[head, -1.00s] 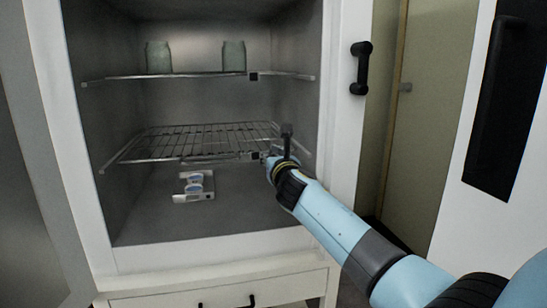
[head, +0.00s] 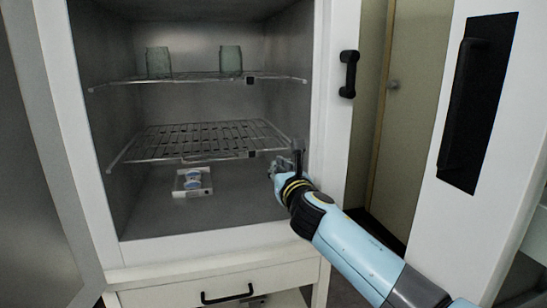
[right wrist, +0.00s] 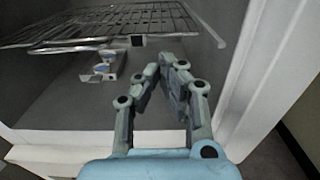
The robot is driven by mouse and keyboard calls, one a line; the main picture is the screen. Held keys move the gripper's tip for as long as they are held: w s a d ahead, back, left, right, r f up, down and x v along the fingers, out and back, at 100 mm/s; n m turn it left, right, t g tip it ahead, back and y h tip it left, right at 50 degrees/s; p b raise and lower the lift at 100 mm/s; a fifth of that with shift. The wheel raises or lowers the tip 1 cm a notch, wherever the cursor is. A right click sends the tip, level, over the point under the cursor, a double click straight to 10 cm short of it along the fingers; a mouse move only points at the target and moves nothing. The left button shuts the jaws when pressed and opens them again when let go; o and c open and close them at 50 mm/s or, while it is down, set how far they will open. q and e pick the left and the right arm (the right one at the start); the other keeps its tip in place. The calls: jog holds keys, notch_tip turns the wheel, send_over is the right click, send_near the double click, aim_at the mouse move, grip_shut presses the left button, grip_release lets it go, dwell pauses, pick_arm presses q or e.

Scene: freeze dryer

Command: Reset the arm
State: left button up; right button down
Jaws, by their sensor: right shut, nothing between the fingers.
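My right gripper (head: 276,170) is at the right side of the freeze dryer's opening, near the front right corner of the middle wire shelf (head: 165,141). In the right wrist view the gripper (right wrist: 166,62) has its fingertips together with nothing between them. The open freeze dryer (head: 332,110) has its door (head: 40,150) swung to the left. A small white tray (head: 180,193) with blue-and-white items lies on the chamber floor; it also shows in the right wrist view (right wrist: 88,77). My left gripper is not in view.
Two greenish glass jars (head: 158,62) (head: 231,60) stand on the upper shelf (head: 195,79). A white drawer with a black handle (head: 228,295) is below the chamber. A white cabinet (head: 440,215) stands at the right.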

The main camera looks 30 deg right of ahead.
jog(key=s+f+m+g+y, duration=0.1)
jog(key=s+f+m+g, duration=0.2)
jog(key=s+f, duration=0.75)
jog(key=s+a+f+m+g, duration=0.1)
jog(key=s+f+m+g, duration=0.15)
jog(key=s+f, duration=0.85)
jog(key=s+f+m+g+y, duration=0.1)
jog(key=s+f+m+g, duration=0.4)
jog(key=f, duration=1)
jog(key=s+a+f+m+g, duration=0.1)
jog(key=s+f+m, duration=0.4)
jog(key=s, duration=0.7)
jog(key=s+a+f+m+g+y, duration=0.1)
jog(key=s+f+m+g, duration=0.2)
jog(key=s+m, duration=0.6)
jog(key=s+a+f+m+g+y, duration=0.1)
jog(key=s+f+m, duration=0.6)
jog(key=s, duration=0.8)
jog(key=shift+s+a+f+m+g, duration=0.2)
jog(key=shift+a+f+m+g, duration=0.1)
jog(key=shift+m+g, duration=0.3)
